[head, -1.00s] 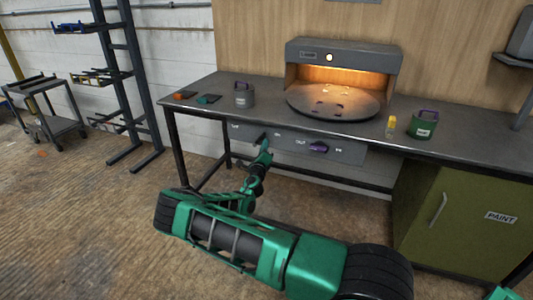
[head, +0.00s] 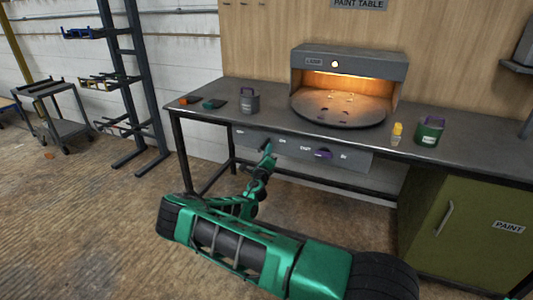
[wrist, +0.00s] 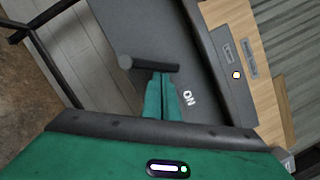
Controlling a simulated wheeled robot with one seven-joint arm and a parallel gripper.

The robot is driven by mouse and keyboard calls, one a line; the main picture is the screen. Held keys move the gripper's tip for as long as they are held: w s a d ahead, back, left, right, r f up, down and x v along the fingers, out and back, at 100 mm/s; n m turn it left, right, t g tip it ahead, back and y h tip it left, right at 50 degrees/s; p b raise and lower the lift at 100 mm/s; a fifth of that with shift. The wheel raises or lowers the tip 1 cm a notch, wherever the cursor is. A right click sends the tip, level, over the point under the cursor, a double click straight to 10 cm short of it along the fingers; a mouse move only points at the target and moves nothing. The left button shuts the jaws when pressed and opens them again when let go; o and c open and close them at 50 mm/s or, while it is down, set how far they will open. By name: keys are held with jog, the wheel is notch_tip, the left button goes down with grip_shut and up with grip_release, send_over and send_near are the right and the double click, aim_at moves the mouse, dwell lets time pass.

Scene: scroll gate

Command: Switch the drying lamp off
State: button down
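The drying lamp glows orange under the grey hood (head: 348,62) on the paint table, and a small light on the hood front is lit. A dark lever with a round end (wrist: 140,63) sticks out from the grey front panel (wrist: 190,70), beside a white "ON" label (wrist: 189,97). My green gripper (wrist: 162,76) has its fingers together, with the tips right at the lever's bar; I cannot tell whether they touch it. In the head view my gripper (head: 267,147) is at the left part of the front panel and covers the lever.
A purple knob (head: 322,154) sits further right on the panel. A green cabinet (head: 465,225) stands at right.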

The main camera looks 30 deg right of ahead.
jog(key=shift+w+a+r, duration=0.1)
jog(key=shift+a+r, duration=0.05)
jog(key=shift+r, duration=0.1)
jog(key=shift+w+a+r, duration=0.3)
jog(key=shift+w+r, duration=0.1)
jog(key=shift+r, duration=0.15)
jog(key=shift+w+a+r, duration=0.35)
jog(key=shift+w+r, duration=0.1)
jog(key=shift+w, duration=0.05)
jog(key=shift+w+a+r, duration=0.3)
jog(key=shift+w+a, duration=0.4)
jog(key=shift+w, duration=0.15)
jog(key=shift+w+a, duration=0.35)
jog(key=shift+w, duration=0.1)
jog(key=shift+w+a, duration=0.1)
jog(key=shift+w, duration=0.1)
